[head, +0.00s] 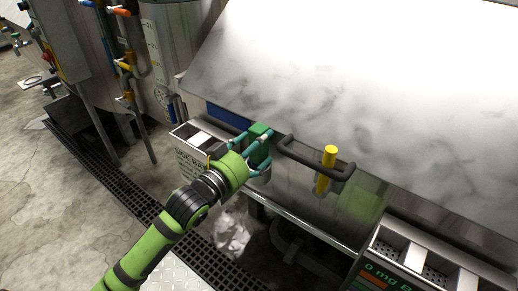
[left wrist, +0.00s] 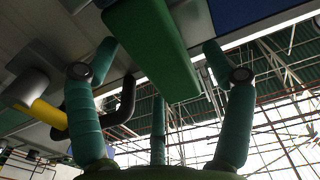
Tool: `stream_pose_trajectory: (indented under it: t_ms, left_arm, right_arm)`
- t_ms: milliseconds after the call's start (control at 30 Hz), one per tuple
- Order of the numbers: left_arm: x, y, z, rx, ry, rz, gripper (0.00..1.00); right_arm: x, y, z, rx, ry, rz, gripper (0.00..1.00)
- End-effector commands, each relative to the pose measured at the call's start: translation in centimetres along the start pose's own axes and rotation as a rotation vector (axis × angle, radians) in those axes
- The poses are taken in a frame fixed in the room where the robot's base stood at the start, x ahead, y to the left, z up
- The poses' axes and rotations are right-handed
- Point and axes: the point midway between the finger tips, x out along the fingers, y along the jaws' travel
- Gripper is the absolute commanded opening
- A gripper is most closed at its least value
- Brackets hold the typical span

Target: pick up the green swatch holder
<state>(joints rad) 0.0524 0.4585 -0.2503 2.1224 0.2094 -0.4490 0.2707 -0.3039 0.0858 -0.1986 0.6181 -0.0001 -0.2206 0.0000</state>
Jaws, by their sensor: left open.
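The green swatch holder (head: 261,131) is a green block against the front of the large metal machine, partly hidden by my gripper. In the left wrist view the green holder (left wrist: 155,45) shows as a long bar running between my fingers. My left gripper (head: 258,146) is open at the holder, with green fingers on either side of it. My right gripper is not in view.
A dark bar handle (head: 310,160) and a yellow rod (head: 326,170) stick out just right of the holder. A blue panel (head: 228,117) is left of it. A labelled metal tray (head: 188,137) is at left, another tray (head: 405,242) at lower right. Crumpled white material (head: 232,232) lies below.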

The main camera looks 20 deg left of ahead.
Motion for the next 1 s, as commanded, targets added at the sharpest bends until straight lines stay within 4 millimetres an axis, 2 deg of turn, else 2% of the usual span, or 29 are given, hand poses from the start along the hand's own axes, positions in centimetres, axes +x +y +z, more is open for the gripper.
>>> stream_pose_trajectory:
  t_ms: [133,367,400,567,1000]
  left_arm:
    - [1.6,0.0,-0.1,0.000,0.000,0.000,0.82]
    - [1.9,0.0,0.1,0.001,-0.001,-0.001,0.82]
    - [1.9,0.0,0.1,0.001,-0.001,-0.001,0.78]
    - [1.8,0.0,0.1,0.001,-0.001,-0.001,0.14]
    - [1.7,0.0,-0.2,0.002,0.002,0.000,0.13]
  right_arm:
    - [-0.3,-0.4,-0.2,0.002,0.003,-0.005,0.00]
    - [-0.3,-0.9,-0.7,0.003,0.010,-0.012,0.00]
    - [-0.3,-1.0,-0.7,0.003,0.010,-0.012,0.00]
    - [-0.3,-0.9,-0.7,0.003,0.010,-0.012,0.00]
    - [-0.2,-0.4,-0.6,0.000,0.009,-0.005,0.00]
